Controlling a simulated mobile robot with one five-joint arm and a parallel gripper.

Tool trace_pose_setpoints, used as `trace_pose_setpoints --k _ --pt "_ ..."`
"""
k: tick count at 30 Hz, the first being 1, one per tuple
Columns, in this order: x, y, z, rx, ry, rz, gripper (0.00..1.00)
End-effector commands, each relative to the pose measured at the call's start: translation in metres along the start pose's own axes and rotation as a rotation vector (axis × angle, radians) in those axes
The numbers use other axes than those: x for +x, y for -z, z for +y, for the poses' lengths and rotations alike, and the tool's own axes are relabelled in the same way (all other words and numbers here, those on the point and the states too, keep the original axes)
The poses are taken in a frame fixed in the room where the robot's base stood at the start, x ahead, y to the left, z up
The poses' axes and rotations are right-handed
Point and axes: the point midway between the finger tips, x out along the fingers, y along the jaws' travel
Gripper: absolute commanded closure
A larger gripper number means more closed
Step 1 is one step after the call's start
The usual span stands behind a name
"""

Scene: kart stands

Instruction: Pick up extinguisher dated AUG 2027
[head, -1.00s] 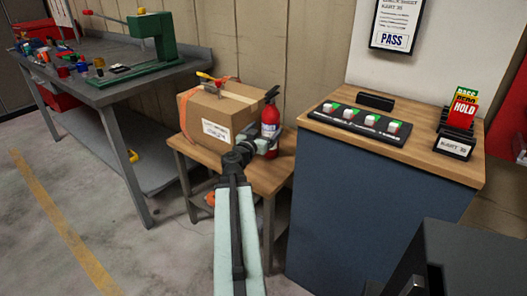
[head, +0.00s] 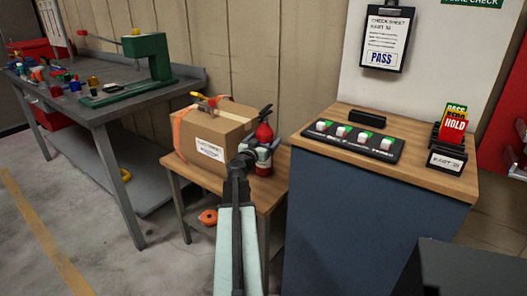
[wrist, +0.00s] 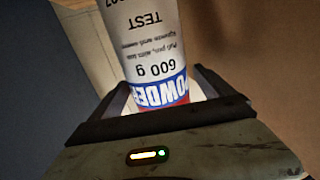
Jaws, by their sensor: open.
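A red fire extinguisher (head: 264,132) with a black top stands upright on a small wooden table (head: 268,191), beside a cardboard box. In the wrist view its white label (wrist: 152,45) is upside down and reads "POWDER", "600 g" and "TEST". The date under "TEST" is cut off at the top edge, so I cannot read it in full. My gripper (head: 257,150) is at the extinguisher's body and hides part of it. In the wrist view the open jaws lie on either side of the labelled body; I cannot tell whether they touch it.
The cardboard box (head: 207,143) with a strap stands close on the left. A wooden-topped blue cabinet (head: 375,215) stands close on the right, with a switch panel (head: 353,140) and cards. A grey workbench (head: 105,105) is at the left. An orange roll (head: 208,217) lies below the table.

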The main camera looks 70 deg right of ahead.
Motion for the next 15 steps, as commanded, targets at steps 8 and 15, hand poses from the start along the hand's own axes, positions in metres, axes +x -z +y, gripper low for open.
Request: trace_pose_setpoints --k 8,15 --pt "-0.0013 -0.0001 -0.0002 0.000 0.001 0.000 0.56" --pt "-0.0017 0.0005 -0.0004 -0.002 0.001 0.001 1.00"
